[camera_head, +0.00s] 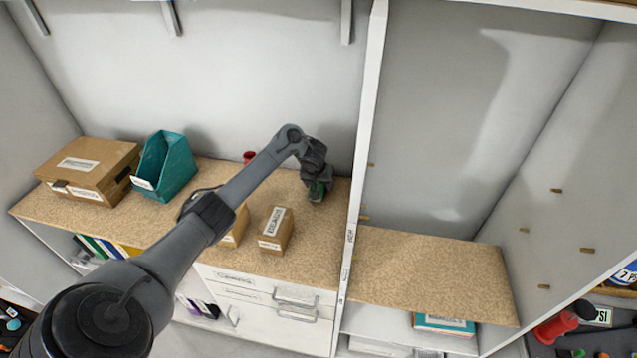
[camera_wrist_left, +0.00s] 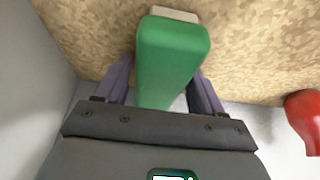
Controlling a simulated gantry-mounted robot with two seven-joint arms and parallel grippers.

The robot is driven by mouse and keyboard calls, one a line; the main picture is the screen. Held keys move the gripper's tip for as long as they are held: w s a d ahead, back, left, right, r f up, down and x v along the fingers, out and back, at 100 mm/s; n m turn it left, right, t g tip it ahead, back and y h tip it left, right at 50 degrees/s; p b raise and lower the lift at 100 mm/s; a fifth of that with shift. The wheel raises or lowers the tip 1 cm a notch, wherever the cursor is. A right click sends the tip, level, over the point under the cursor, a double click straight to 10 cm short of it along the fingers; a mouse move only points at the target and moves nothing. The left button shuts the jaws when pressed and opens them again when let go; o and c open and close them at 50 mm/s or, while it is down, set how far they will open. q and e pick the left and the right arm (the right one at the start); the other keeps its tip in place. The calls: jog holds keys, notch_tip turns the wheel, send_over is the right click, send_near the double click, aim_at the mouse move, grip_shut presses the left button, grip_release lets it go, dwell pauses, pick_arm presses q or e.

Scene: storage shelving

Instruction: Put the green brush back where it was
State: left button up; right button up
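The green brush (camera_head: 317,190) is at the far right corner of the left-hand cork-topped shelf, mostly hidden by my left gripper (camera_head: 315,183). In the left wrist view, the brush's green body (camera_wrist_left: 172,55) lies between the two fingers of my left gripper (camera_wrist_left: 161,82), which press close on both its sides. Its pale far end (camera_wrist_left: 175,15) points at the speckled shelf surface; I cannot tell whether it touches. My right gripper is not in view.
A red object (camera_head: 249,157) stands near the back wall and shows in the left wrist view (camera_wrist_left: 305,118). Small cardboard boxes (camera_head: 276,230) stand at the front. A teal bin (camera_head: 167,165) and a large carton (camera_head: 88,168) are at left. A white divider (camera_head: 364,130) stands right of the gripper.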

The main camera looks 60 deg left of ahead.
pick_arm(q)
jog(key=shift+o, duration=0.8)
jog(key=shift+r, duration=0.1)
jog(key=shift+r, duration=0.35)
jog(key=p+v, duration=0.3)
jog(key=v, duration=0.3)
jog(key=p+v, duration=0.3)
jog(key=p, duration=0.1)
jog(key=shift+s+r, duration=0.15)
jog(key=shift+r, duration=0.25)
jog(key=shift+s+d+r+p, duration=0.25)
jog(key=shift+d+r+p, duration=0.15)
jog(key=shift+r+p, duration=0.5)
jog(key=shift+f, duration=0.2)
